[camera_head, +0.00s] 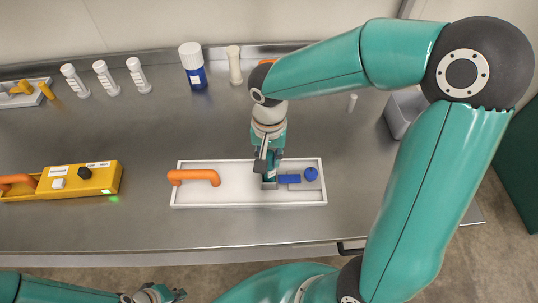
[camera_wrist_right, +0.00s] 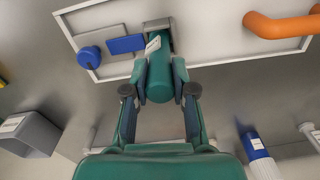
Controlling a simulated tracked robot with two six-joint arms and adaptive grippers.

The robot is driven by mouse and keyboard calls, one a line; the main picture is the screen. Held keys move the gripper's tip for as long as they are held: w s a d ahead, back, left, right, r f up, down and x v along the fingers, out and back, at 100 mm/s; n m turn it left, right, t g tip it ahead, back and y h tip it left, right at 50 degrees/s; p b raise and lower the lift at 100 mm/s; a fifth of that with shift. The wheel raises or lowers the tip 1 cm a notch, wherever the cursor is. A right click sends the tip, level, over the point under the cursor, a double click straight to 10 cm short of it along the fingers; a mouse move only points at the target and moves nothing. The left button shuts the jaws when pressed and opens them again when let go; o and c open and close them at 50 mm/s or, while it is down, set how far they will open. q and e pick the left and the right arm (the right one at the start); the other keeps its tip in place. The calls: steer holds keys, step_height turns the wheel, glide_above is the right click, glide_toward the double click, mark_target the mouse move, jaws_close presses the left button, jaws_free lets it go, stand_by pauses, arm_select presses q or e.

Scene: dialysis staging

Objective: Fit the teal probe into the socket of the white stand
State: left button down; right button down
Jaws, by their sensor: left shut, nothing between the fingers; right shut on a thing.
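The white stand (camera_head: 240,190) is a shallow rimmed tray on the steel bench, with an orange handle (camera_head: 194,177) at its left and a blue block (camera_head: 290,179) and blue knob (camera_head: 311,174) at its right. My right gripper (camera_head: 269,165) is over it, shut on the teal probe (camera_wrist_right: 159,82). In the right wrist view, the labelled end of the probe lies over or at the grey socket (camera_wrist_right: 158,24), beside the blue block (camera_wrist_right: 126,44). I cannot tell how deep it sits. My left gripper (camera_head: 168,295) is shut and empty at the bottom edge, away from the stand.
A yellow box (camera_head: 85,181) with an orange handle stands left of the stand. Several white ribbed tubes (camera_head: 104,78) and a blue-and-white bottle (camera_head: 193,66) stand at the back. A grey bin (camera_head: 400,108) is at the right. Bare bench lies between the stand and the back row.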

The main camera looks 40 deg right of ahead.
steer(key=shift+f+b, duration=0.45)
steer(key=shift+f, duration=0.15)
steer(key=c, duration=0.9)
jaws_free()
steer(key=shift+o, duration=0.2)
steer(key=shift+r, duration=0.15)
step_height(320, 180, up, 12)
steer(key=shift+f, duration=0.15)
